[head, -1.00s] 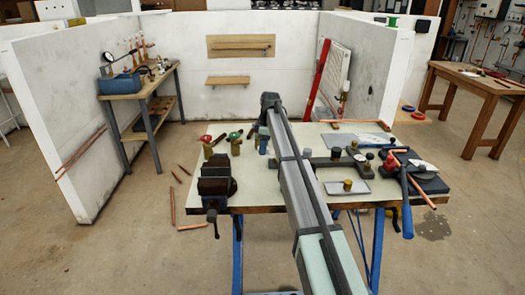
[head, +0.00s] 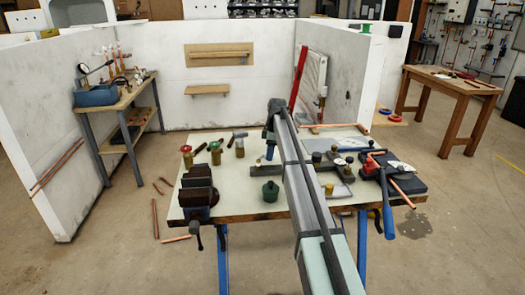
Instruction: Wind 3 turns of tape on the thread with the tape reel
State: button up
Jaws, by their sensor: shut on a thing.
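My gripper (head: 269,152) is at the far end of my arm, above the middle of the bench (head: 238,176), and points down. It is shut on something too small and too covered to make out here. I cannot pick out the tape reel or the thread for certain. A brass piece (head: 239,150) stands on the bench left of my gripper. A valve with a red handle (head: 186,158) and one with a green handle (head: 214,152) stand further left. A dark green object (head: 270,191) stands nearer, just left of my arm. A small brass part (head: 329,189) shows right of my arm.
A dark vice (head: 198,190) sits at the bench's front left. A blue-handled tool (head: 386,200), a copper pipe (head: 402,193) and a dark block (head: 405,180) crowd the right side. White walls (head: 30,140) enclose the back and left. My arm hides part of the bench.

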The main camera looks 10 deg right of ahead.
jog(key=s, duration=0.2)
jog(key=s+d, duration=0.1)
jog(key=s, duration=0.2)
jog(key=shift+s+d, duration=0.15)
jog(key=shift+s, duration=0.15)
jog(key=s+a, duration=0.2)
jog(key=s, duration=0.1)
jog(key=s+a, duration=0.1)
jog(key=s, duration=0.1)
jog(key=shift+a, duration=0.3)
jog(key=a, duration=0.5)
jog(key=shift+a, duration=0.15)
jog(key=w+a, duration=0.4)
jog(key=shift+w+a, duration=0.2)
jog(key=shift+w, duration=0.15)
notch_tip(320, 180, up, 9)
jog(key=shift+s+f, duration=0.15)
jog(key=shift+f, duration=0.05)
jog(key=shift+d, duration=0.15)
